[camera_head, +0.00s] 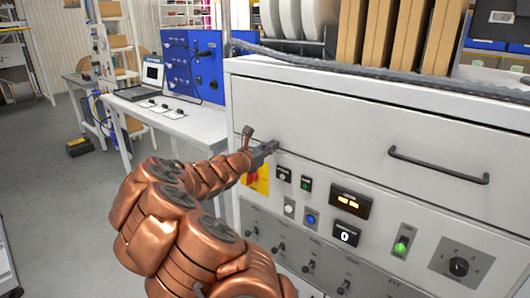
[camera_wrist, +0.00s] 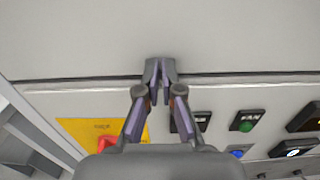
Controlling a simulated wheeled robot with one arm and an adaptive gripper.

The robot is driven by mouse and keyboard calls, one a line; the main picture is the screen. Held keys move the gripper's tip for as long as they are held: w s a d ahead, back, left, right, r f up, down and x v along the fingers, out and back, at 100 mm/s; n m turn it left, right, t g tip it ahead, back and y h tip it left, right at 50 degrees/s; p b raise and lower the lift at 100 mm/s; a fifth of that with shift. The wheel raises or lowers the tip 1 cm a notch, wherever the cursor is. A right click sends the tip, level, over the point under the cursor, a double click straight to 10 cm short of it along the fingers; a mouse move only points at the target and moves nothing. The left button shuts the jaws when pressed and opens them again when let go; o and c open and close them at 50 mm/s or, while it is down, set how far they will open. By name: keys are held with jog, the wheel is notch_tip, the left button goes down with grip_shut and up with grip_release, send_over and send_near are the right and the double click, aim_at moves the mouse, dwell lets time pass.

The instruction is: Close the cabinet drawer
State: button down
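The cabinet (camera_head: 350,270) is white, with a wide drawer front (camera_head: 330,125) above a control panel. A black bar handle (camera_head: 437,166) is on the right half of the drawer front. The drawer front looks nearly flush with the panel; I cannot tell whether it stands slightly out. My gripper (camera_head: 266,150) is at the lower left of the drawer front, well left of the handle. In the wrist view my gripper (camera_wrist: 160,68) has its fingertips together, with nothing seen between them, over the dark seam below the drawer front (camera_wrist: 230,35). Contact cannot be told.
Below the drawer are a red switch on a yellow plate (camera_wrist: 75,128), a green button (camera_head: 401,246) and a black dial (camera_head: 459,266).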

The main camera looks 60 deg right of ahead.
jog(key=shift+r, duration=0.2)
jog(key=w+a+b, duration=0.1)
jog(key=a+b, duration=0.1)
jog(key=a, duration=1.2)
jog(key=shift+w+f, duration=0.2)
jog(key=shift+w, duration=0.2)
jog(key=s+a+f+m+g+y, duration=0.1)
jog(key=s+a+f+m+y, duration=0.15)
jog(key=s+a+m, duration=0.3)
jog(key=s+a+f+m+g+y, duration=0.1)
jog(key=s+a+f+m+y, duration=0.1)
jog(key=s+a+m+y, duration=0.4)
jog(key=s+a+f+m+y, duration=0.1)
jog(key=s+a+f+y, duration=0.2)
jog(key=a, duration=0.6)
jog(key=s+a+f+m+t+y, duration=0.1)
jog(key=s+a+f+m+y, duration=0.1)
jog(key=a, duration=0.8)
jog(key=s+a+f+m+t+y, duration=0.1)
jog(key=s+a+f+m+y, duration=0.1)
jog(key=a, duration=0.8)
jog(key=s+f+y, duration=0.1)
jog(key=s+y, duration=0.1)
jog(key=s, duration=0.1)
jog(key=shift+f, duration=0.35)
